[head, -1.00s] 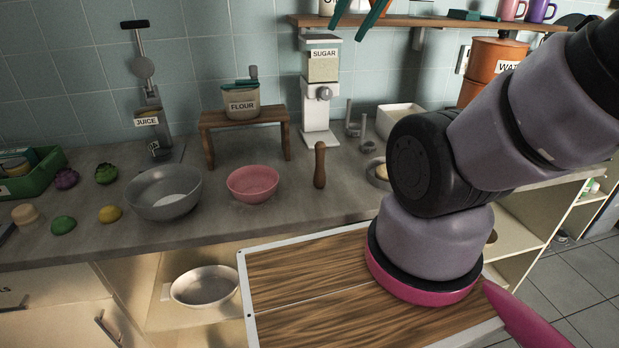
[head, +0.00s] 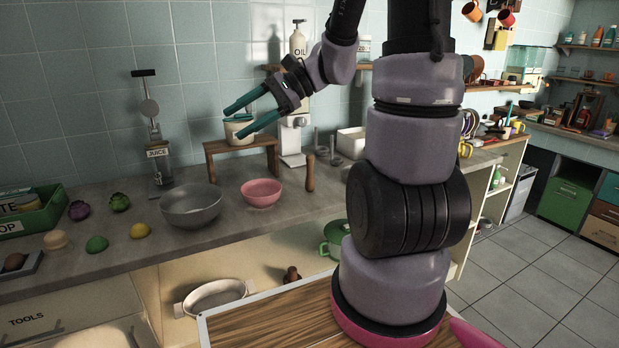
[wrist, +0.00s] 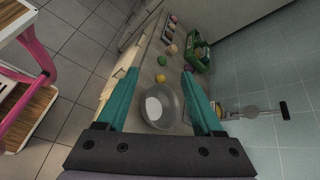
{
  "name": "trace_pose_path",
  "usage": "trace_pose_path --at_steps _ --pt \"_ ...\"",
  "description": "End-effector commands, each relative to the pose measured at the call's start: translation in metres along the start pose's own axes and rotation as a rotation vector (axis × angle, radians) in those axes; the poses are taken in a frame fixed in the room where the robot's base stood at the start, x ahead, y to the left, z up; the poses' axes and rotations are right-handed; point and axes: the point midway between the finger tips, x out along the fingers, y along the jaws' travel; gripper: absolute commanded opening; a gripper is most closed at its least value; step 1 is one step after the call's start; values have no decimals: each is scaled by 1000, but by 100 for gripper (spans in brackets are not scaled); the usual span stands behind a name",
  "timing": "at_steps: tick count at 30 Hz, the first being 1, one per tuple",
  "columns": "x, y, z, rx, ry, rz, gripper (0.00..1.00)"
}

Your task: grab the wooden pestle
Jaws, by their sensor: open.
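The wooden pestle (head: 310,173) stands upright on the counter in the head view, right of the pink bowl (head: 261,193). My gripper (head: 231,122) is open and empty, raised above the counter with its teal fingers pointing left, in front of the flour jar. It is up and to the left of the pestle and apart from it. In the wrist view my gripper (wrist: 160,95) has its two fingers wide apart, with the grey bowl (wrist: 161,107) below and between them. The pestle does not show in the wrist view.
A wooden stand (head: 241,147) and the sugar dispenser (head: 291,140) stand behind the pestle. The grey bowl (head: 191,206) is left of the pink one. A juice press (head: 158,165) and a green crate (head: 30,212) are farther left. The counter's front edge (head: 215,242) is clear.

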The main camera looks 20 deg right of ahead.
Motion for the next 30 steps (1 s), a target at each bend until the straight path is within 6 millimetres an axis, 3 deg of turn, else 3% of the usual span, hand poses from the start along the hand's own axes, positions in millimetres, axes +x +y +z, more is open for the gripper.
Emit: trace_pose_path --at_steps 6,10,14,18,21,24,27,30 --pt "-3 -44 -89 334 -164 -399 68" --pt "-21 -54 -162 510 -187 -674 68" --pt "-48 -40 -245 672 -148 -956 68" --pt "-75 -1 -322 808 -55 -1216 68" --pt "-88 28 -359 871 15 -1342 68" --pt "-96 50 -380 910 68 -1421 68" --pt "-100 60 -392 928 97 -1461 68" --pt "-99 53 -402 928 105 -1471 68"
